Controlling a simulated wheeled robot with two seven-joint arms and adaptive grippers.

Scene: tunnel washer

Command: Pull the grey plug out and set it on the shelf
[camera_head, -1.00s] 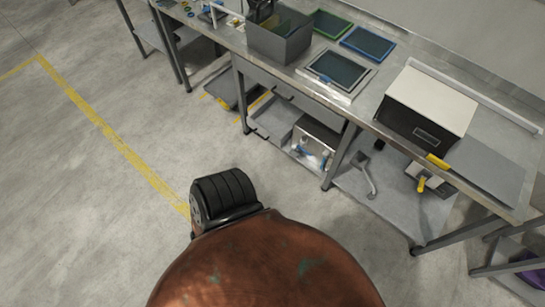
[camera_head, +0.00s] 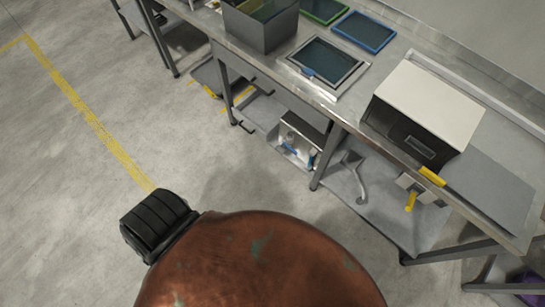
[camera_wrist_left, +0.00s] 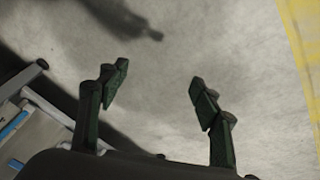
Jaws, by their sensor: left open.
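I cannot make out a grey plug for certain in either view. A small grey bent piece (camera_head: 354,177) stands on the lower shelf (camera_head: 388,222) of the workbench, but it is too small to tell what it is. My left gripper (camera_wrist_left: 160,78) shows in the left wrist view with its two dark green fingers wide apart. Nothing is between them, and bare concrete floor lies beyond. The left gripper is outside the head view. My right gripper is in neither view.
The workbench top carries a white-lidded box (camera_head: 427,104), a grey bin (camera_head: 262,27) and framed screens (camera_head: 322,61). Below are a metal box with blue parts (camera_head: 299,137) and a yellow-handled item (camera_head: 411,201). Open floor with a yellow line (camera_head: 88,114) lies left.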

